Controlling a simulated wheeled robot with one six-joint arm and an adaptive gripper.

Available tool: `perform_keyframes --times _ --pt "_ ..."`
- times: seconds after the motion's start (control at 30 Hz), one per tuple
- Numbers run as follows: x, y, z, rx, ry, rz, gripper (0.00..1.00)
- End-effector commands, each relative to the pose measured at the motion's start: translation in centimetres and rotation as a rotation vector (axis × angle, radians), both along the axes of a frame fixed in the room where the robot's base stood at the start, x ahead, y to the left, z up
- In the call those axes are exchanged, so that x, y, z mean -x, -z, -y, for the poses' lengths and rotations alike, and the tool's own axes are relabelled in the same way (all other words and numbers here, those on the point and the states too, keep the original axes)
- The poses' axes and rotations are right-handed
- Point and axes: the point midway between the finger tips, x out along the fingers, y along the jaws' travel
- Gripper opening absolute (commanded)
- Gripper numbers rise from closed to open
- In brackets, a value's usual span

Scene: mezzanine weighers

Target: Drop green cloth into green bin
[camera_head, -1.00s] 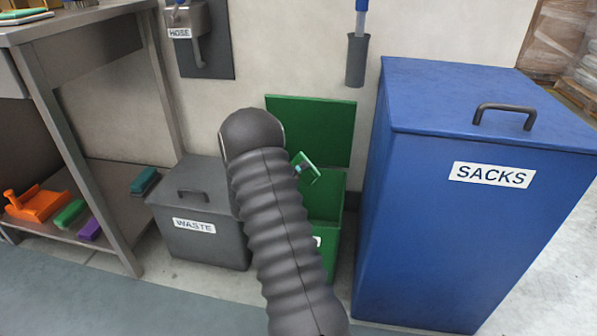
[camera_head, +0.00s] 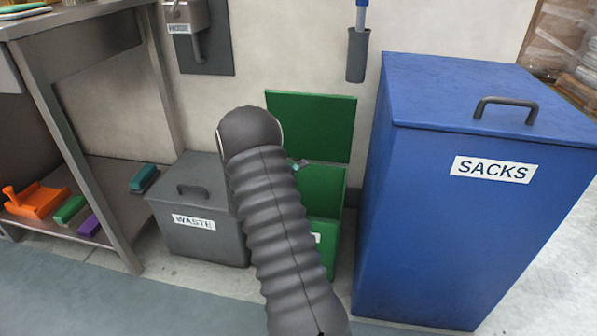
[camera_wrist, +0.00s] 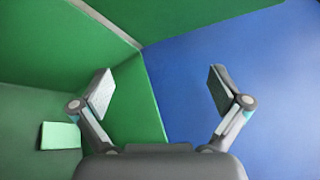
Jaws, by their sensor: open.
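The green bin (camera_head: 325,192) stands against the wall with its green lid (camera_head: 310,125) raised. My arm covers part of its left side. My gripper (camera_wrist: 160,88) is open and empty. In the head view, only a small part of my gripper (camera_head: 300,165) shows above the bin opening, beside my arm. The green cloth (camera_wrist: 60,136) is a small light green square at the lower left of the wrist view, apart from my fingers, against the darker green of the bin. The cloth is not visible in the head view.
A blue SACKS bin (camera_head: 470,215) stands close on the right. A grey lidded WASTE bin (camera_head: 200,235) is on the left. A metal table (camera_head: 75,30) with brushes on its lower shelf (camera_head: 115,200) stands farther left. A holder (camera_head: 357,55) hangs on the wall above.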

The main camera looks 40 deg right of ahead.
Motion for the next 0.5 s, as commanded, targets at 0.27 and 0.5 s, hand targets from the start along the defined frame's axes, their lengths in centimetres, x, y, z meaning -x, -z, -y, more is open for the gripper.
perform_keyframes --times 0.27,0.5 --pt "0.6 0.0 -5.0 0.001 -0.004 -0.002 0.99" --pt "1.3 0.0 -9.2 0.001 -0.002 0.000 0.99"
